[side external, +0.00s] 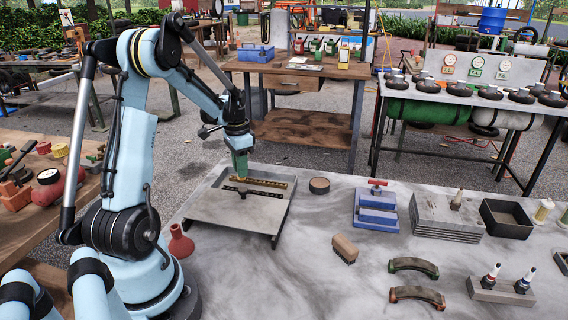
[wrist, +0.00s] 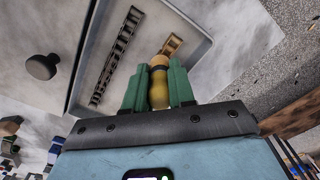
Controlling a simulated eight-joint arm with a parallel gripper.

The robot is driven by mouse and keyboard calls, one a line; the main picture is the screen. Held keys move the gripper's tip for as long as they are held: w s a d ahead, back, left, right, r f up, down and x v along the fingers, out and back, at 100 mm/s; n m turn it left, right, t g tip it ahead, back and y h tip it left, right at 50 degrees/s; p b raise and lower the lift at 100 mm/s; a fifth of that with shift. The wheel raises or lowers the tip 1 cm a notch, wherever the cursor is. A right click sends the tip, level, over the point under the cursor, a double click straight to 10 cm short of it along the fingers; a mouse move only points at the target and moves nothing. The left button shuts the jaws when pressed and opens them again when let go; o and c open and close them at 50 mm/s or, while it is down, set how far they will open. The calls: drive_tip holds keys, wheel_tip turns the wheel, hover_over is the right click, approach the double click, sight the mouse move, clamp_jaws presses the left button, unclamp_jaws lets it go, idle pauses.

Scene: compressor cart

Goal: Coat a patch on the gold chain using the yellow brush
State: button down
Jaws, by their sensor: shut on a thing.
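My gripper (side external: 240,168) is shut on the yellow brush (wrist: 159,88), whose yellow handle and tan upper part show between the green fingers in the wrist view. The gold chain (side external: 264,182) lies in the shallow grey tray (side external: 205,207), with a dark chain (side external: 262,193) beside it. My gripper is low over the left end of the gold chain in the side view. In the wrist view, the gold chain (wrist: 174,43) shows just beyond the brush. The brush tip is hidden, so I cannot tell whether it touches the chain.
A round tin (side external: 319,186) stands right of the tray, and a red flask (side external: 181,243) stands at its front left.

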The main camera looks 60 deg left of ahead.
drive_tip(key=shift+w+d, duration=4.6)
drive_tip(key=shift+s+a, duration=5.6)
drive_tip(key=shift+s+a+r, duration=0.1)
drive_tip(key=shift+a+r, duration=0.05)
drive_tip(key=shift+r, duration=0.1)
wheel_tip(320, 180, up, 8)
drive_tip(key=shift+f, duration=0.25)
